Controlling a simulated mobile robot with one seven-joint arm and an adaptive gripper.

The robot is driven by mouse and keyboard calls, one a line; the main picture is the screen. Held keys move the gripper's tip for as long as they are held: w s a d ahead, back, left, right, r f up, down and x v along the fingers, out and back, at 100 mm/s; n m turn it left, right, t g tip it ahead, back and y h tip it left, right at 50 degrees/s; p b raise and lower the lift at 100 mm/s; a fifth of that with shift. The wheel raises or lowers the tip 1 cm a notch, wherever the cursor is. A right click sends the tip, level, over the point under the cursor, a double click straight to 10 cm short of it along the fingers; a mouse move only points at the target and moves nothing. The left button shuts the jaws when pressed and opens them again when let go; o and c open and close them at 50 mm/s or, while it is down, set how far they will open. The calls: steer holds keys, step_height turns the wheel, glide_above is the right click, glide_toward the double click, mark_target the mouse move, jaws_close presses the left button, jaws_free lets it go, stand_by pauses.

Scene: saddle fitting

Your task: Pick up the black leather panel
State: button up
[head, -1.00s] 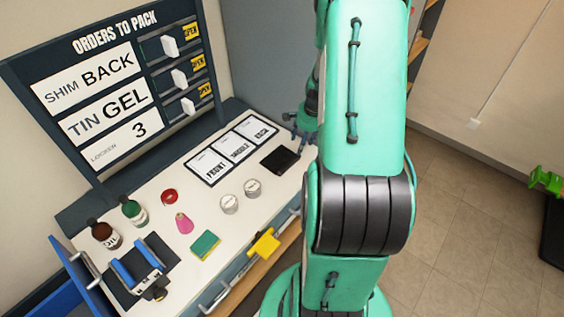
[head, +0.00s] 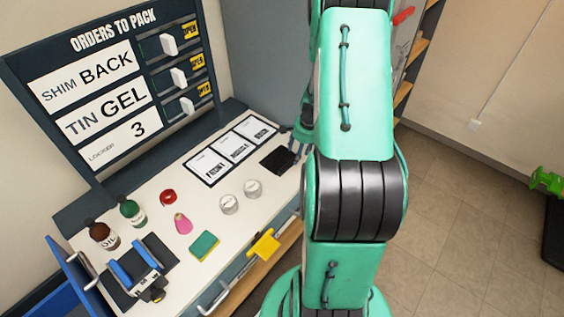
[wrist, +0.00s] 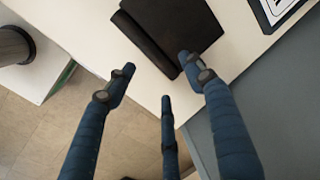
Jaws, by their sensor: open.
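The black leather panel (head: 278,159) lies flat on the white worktop at its right end, near the front edge. In the wrist view the panel (wrist: 172,32) is a dark sheet with a thicker strip along one side. My gripper (wrist: 158,76) is open and empty, its three dark blue fingers pointing at the panel. One fingertip overlaps the panel's edge in the picture; I cannot tell whether it touches. In the head view my arm hides most of the gripper, beside the panel.
A card with three labelled fields (head: 231,151) lies left of the panel. Two round tins (head: 241,196), a green-yellow sponge (head: 204,246), a pink tag (head: 182,223), a red disc (head: 167,197) and two bottles (head: 117,222) stand farther left. The orders board (head: 110,85) rises behind.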

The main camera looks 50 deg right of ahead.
mark_target(281, 159)
steer(key=shift+w+f+b, duration=0.25)
steer(key=shift+f+b, duration=0.1)
steer(key=shift+f, duration=0.95)
steer(key=shift+w+f+b, duration=0.2)
steer(key=shift+f+b, duration=0.15)
steer(key=shift+f, duration=0.9)
jaws_close()
